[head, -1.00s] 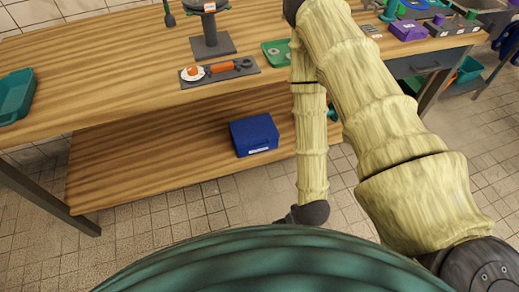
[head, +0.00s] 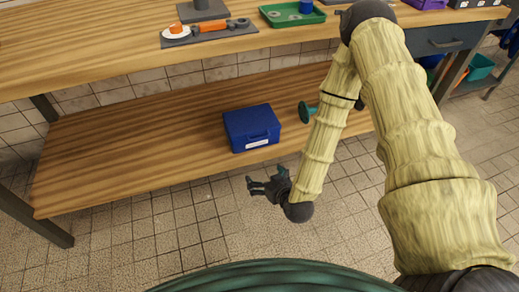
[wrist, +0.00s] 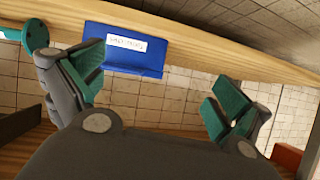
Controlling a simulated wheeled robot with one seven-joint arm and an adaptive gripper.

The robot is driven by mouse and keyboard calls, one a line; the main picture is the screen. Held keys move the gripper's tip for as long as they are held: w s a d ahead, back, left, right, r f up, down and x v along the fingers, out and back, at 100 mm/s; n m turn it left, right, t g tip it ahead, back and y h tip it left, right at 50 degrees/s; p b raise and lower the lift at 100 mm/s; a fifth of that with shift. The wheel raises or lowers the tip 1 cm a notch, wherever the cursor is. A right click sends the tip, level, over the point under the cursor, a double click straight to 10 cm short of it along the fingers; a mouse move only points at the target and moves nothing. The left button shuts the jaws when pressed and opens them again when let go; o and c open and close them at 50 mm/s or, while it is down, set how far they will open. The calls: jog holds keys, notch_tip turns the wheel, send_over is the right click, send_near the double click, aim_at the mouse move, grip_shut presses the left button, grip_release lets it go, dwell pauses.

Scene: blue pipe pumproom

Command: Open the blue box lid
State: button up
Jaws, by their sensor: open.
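The blue box (head: 251,128) sits on the lower wooden shelf, with its lid shut and a white label on its front. It also shows in the wrist view (wrist: 124,62), upper left of centre, its label between and beyond the fingers. My gripper (head: 252,187) is open and empty in front of the shelf's front edge, below the box in the head view and apart from it. In the wrist view the two green-padded fingers (wrist: 158,85) are spread wide. The back of the box is hidden.
A green round-ended thing (head: 306,113) stands behind my arm. A green tray (head: 292,16) lies on the tabletop. Tiled floor is clear in front.

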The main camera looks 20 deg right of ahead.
jog(key=w+d+t+b, duration=0.1)
jog(key=w+t+b, duration=0.1)
jog(key=w+b, duration=0.2)
jog(key=w+d+t+h+b, duration=0.1)
jog(key=w+t+b, duration=0.1)
jog(key=w+b, duration=0.3)
jog(key=w+d+f+t+b, duration=0.1)
jog(key=w+b, duration=0.4)
jog(key=w, duration=0.5)
jog(key=shift+d+m+t+h, duration=0.4)
